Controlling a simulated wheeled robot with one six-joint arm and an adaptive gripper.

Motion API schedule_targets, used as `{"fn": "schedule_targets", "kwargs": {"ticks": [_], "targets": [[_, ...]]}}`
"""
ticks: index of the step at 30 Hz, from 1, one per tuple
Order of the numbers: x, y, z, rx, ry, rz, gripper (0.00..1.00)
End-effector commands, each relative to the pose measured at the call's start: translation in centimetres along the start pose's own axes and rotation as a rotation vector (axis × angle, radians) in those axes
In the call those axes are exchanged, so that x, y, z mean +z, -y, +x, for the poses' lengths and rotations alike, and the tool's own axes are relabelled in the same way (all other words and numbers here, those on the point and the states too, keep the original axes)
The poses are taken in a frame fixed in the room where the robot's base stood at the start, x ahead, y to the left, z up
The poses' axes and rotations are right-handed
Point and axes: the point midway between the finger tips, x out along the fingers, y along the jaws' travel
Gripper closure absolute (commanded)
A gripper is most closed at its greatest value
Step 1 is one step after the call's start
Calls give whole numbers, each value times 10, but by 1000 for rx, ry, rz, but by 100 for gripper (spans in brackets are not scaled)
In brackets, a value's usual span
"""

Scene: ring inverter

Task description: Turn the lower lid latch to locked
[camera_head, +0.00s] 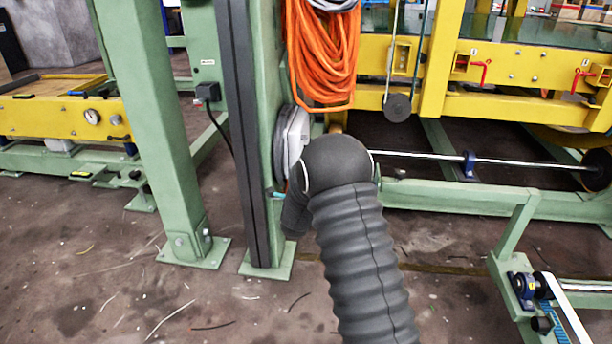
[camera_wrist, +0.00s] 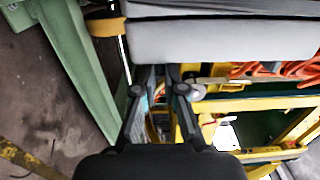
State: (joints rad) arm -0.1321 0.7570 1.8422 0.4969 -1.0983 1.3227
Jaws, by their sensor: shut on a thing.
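In the wrist view my gripper (camera_wrist: 163,76) reaches up to the near edge of a pale grey box-like cover (camera_wrist: 215,40). Its fingers are close together, shut on a small part at that edge. I take this part to be the lower lid latch; the fingertips hide most of it, and its turn position cannot be read. A pale rounded housing (camera_head: 294,136) on the green column shows just beyond the arm.
Orange cable coils (camera_head: 320,55) hang on the green column (camera_head: 262,90) above the arm. A yellow frame (camera_head: 440,65) with red handles (camera_head: 482,70) stands at right. A steel shaft (camera_head: 430,156) runs right of the arm. The floor (camera_head: 130,300) at front left is mostly open.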

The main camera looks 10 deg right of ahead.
Motion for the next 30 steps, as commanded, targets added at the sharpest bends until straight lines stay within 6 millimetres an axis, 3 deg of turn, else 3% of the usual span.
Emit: {"fn": "schedule_targets", "kwargs": {"ticks": [10,12,14,24,30], "targets": [[-1,-1,0,1,-1,-1,100],[-1,-1,0,1,-1,-1,76],[-1,-1,0,1,-1,-1,66],[0,0,-3,0,-1,-1,66],[0,0,-28,1,0,-2,66]]}}
